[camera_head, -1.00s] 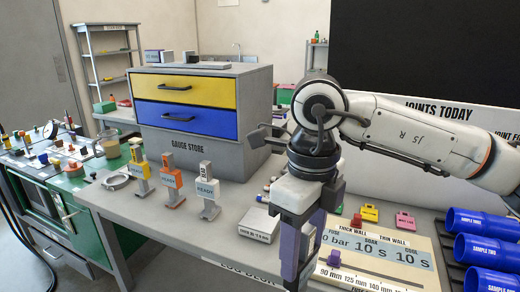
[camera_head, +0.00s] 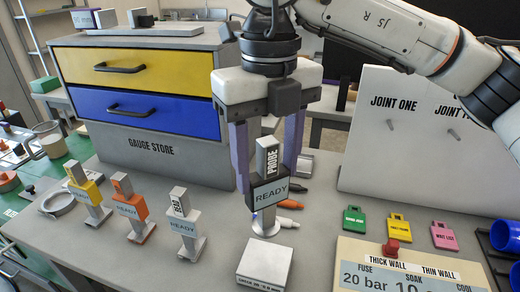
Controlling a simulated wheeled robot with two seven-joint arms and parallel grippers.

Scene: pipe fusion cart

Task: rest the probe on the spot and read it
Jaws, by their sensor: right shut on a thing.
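My right gripper (camera_head: 266,180) is shut on the probe (camera_head: 268,158), a grey upright handle marked PROBE with a dark body and a READY display. Its purple fingers are on either side of the probe. The probe stands upright, with its round pale foot (camera_head: 264,226) just behind a light grey block (camera_head: 264,264) with small print on its front edge. I cannot tell whether the foot touches the table. Its display reads READY, with no number visible. I cannot make out a marked spot. My left gripper is not in view.
Yellow (camera_head: 89,196), orange (camera_head: 130,208) and grey (camera_head: 184,226) gauges stand left on the table, each with a display. The gauge store (camera_head: 140,150) is behind. Markers lie near the probe. Coloured tags, a fuse board (camera_head: 350,276) and blue tubes are at right.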

